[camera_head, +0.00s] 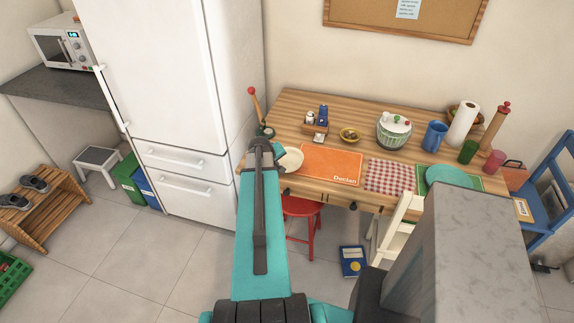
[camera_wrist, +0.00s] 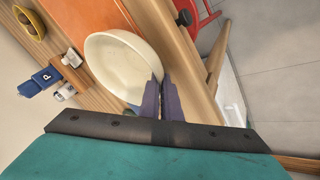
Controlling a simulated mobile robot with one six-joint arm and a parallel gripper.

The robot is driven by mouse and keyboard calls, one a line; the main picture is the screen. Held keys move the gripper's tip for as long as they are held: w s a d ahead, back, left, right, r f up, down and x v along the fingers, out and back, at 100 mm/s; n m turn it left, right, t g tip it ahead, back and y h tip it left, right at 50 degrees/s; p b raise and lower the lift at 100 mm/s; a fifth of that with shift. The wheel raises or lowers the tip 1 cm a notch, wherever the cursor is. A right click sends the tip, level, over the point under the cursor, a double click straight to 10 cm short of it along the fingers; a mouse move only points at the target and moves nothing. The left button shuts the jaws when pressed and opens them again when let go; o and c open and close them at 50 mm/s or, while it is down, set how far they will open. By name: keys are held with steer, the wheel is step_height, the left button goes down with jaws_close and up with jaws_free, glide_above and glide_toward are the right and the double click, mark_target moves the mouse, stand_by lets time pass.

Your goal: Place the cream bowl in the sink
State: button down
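The cream bowl (camera_head: 292,160) sits at the left front of the wooden table, beside the orange placemat. It looks empty in the wrist view (camera_wrist: 118,62). My gripper (camera_wrist: 161,82) is at the bowl's rim, with one finger on the inner side and one on the outer side. The fingers are close together, with the rim between them, and look shut on it. In the head view my arm partly covers the bowl's left side. No sink shows in either view.
A fridge (camera_head: 158,70) is to the left.

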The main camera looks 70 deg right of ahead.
steer(key=shift+r, duration=0.25)
steer(key=shift+r+b, duration=1.4)
steer(key=shift+r, duration=3.4)
steer(key=w+a+r+n+t, duration=0.15)
steer(key=w+a+r, duration=0.25)
steer(key=w+a, duration=1.05)
steer(key=w+a+r+n, duration=0.2)
steer(key=w+a+r, duration=0.2)
steer(key=w+a, duration=1.05)
steer(key=w+a+r+n, duration=0.1)
steer(key=w+a+r, duration=0.1)
steer(key=a, duration=1)
steer(key=w+a+r+n+t+b, duration=0.1)
steer(key=w+a+r, duration=0.2)
steer(key=a, duration=1)
steer(key=w+a+r+n+t+y, duration=0.1)
steer(key=w+a+r, duration=0.2)
steer(key=a, duration=0.9)
steer(key=shift+w+a+r+b, duration=0.2)
steer(key=shift+a+r+b, duration=0.1)
steer(key=shift+a+b, duration=0.1)
